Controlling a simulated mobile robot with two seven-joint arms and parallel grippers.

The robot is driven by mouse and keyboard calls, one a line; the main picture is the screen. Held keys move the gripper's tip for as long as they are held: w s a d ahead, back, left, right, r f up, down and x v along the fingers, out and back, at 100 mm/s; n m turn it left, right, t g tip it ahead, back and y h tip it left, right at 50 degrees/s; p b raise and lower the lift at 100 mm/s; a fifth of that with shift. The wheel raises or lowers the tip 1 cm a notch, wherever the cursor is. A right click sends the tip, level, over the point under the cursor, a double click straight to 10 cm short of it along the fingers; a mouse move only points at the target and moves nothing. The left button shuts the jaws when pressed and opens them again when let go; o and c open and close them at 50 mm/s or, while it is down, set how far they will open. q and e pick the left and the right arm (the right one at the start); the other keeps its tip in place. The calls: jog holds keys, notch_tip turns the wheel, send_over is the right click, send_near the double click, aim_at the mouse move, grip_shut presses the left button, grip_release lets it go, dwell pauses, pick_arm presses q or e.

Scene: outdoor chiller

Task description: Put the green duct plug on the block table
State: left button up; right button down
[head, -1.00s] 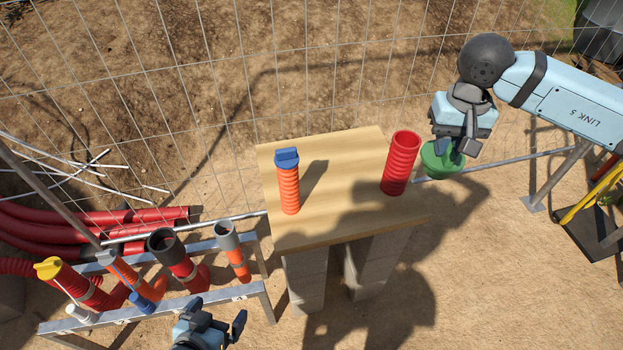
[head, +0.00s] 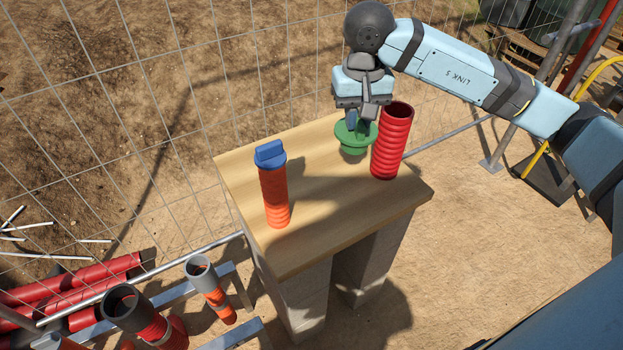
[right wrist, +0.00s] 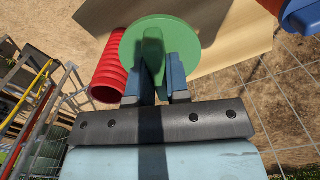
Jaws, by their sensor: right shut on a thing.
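The green duct plug (head: 354,139) hangs from my right gripper (head: 357,117), which is shut on it. In the head view the plug appears over the far edge of the block table (head: 325,200), just left of the red corrugated duct (head: 391,142). In the right wrist view the round green plug (right wrist: 190,45) sits with its grip between the two fingers (right wrist: 155,80), and the table top (right wrist: 225,55) lies beyond it. I cannot tell whether the plug touches the table. My left gripper is out of view.
An orange duct with a blue plug (head: 272,185) stands on the table's left part. The table top's middle and right front are clear. A wire fence (head: 130,90) runs behind. A metal rack (head: 225,285) with several duct pieces stands at the lower left.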

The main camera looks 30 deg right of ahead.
notch_tip(320, 180, down, 20)
jog(key=shift+r+b, duration=0.15)
jog(key=shift+b, duration=1)
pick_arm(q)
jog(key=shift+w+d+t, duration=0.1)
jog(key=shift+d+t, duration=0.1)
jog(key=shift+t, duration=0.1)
pick_arm(e)
jog(key=shift+r, duration=0.1)
jog(key=c, duration=1.1)
grip_release()
jog(key=shift+c, duration=0.2)
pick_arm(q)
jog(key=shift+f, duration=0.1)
pick_arm(e)
jog(key=shift+o, duration=0.2)
